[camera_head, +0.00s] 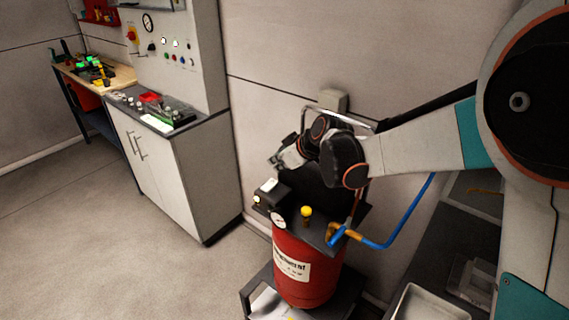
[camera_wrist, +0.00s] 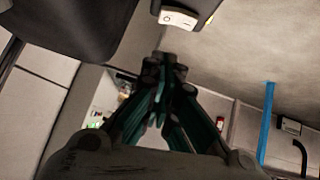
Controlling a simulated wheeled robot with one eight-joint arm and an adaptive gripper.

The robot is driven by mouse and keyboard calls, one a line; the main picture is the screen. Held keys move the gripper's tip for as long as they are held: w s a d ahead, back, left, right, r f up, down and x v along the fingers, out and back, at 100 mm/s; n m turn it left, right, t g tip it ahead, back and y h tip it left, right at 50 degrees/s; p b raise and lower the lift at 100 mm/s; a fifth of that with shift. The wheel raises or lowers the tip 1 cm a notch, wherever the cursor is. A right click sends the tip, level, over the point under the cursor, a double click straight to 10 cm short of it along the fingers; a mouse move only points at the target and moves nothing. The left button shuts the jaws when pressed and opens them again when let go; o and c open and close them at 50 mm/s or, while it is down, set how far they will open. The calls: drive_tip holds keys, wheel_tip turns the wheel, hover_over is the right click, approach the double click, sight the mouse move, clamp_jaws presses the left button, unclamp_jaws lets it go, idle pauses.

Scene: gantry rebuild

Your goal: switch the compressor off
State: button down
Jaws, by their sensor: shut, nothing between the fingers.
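The compressor is a red tank (camera_head: 305,270) with a dark top plate, a round gauge, a yellow knob and a black box (camera_head: 272,196) at its front left. A small white switch piece (camera_head: 268,184) sits on this box. In the wrist view a white switch piece (camera_wrist: 178,18) shows at the top on a dark housing; its on or off position is not readable. My gripper (camera_head: 275,162) is above and slightly beyond the box, apart from it. In the wrist view my gripper (camera_wrist: 164,62) has its fingers together and empty, with the switch just ahead of the tips.
A blue hose (camera_head: 405,225) runs from the compressor toward the right. A grey cabinet (camera_head: 185,180) with a control panel (camera_head: 165,45) stands left, and a workbench (camera_head: 105,80) beyond it. A pale tray (camera_head: 430,303) lies at lower right. The floor at left is clear.

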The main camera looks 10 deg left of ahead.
sight(275, 184)
drive_tip(key=b+x, duration=0.1)
drive_tip(key=x, duration=0.2)
drive_tip(key=shift+a+f, duration=0.15)
drive_tip(key=shift+f, duration=0.15)
drive_tip(key=f, duration=0.2)
drive_tip(key=shift+w+f+b, duration=0.25)
drive_tip(key=shift+b, duration=0.15)
drive_tip(key=shift+w+f, duration=0.1)
drive_tip(key=shift+f, duration=0.55)
drive_tip(key=shift+w+d+f+m+g+b, duration=0.25)
drive_tip(key=shift+d+f+m+g+b, duration=0.1)
drive_tip(key=shift+f+g+b, duration=0.1)
drive_tip(key=shift+s, duration=0.1)
drive_tip(key=shift+a, duration=0.1)
